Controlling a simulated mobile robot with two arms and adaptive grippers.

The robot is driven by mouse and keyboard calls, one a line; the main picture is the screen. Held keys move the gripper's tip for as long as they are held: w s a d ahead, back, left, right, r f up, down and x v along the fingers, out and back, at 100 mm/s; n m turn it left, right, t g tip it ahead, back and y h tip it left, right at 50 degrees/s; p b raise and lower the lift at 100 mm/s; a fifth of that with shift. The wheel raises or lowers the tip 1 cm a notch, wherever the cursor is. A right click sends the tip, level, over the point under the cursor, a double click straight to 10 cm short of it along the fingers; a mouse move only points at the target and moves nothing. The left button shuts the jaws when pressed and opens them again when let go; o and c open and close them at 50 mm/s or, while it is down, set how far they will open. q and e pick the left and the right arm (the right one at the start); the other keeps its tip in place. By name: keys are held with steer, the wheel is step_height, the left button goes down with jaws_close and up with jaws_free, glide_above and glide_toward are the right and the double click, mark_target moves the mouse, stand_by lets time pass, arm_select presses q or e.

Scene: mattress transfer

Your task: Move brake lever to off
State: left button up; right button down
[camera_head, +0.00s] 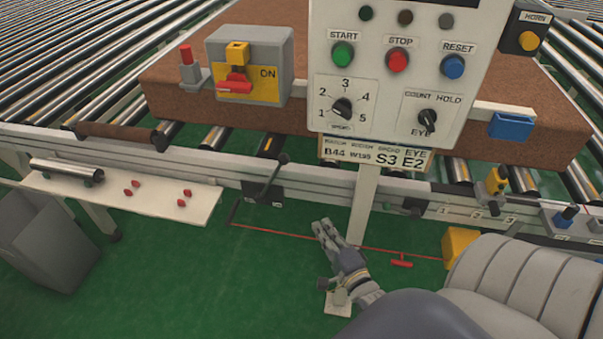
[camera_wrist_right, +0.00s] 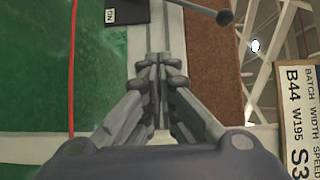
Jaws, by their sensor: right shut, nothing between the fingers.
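A dark lever (camera_head: 268,176) with a round knob at its upper end is mounted on the pale conveyor rail, left of the control panel's post. I take it for the brake lever. A small black plate with lettering lies beside its base. In the right wrist view a dark rod with a round knob (camera_wrist_right: 225,17) shows at the top, near a black plate (camera_wrist_right: 120,13) that seems to read ON. My right gripper (camera_head: 322,228) is below and right of the lever, over the green floor, shut and empty. It is apart from the lever. My left gripper is out of view.
The control panel (camera_head: 385,150) with buttons and dials stands above my right gripper on a pale post (camera_head: 363,205). A white shelf (camera_head: 150,203) with red pieces is at left. A grey bin (camera_head: 45,240) stands lower left. Green floor is open between.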

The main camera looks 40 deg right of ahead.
step_height(320, 180, up, 8)
steer(key=d+m+t+h, duration=0.1)
steer(key=d+m+t, duration=0.1)
steer(key=m, duration=0.1)
steer(key=w+r+p, duration=0.1)
steer(key=w+r, duration=0.1)
steer(key=w, duration=1.1)
steer(key=shift+d+r+p, duration=0.2)
steer(key=shift+p, duration=0.2)
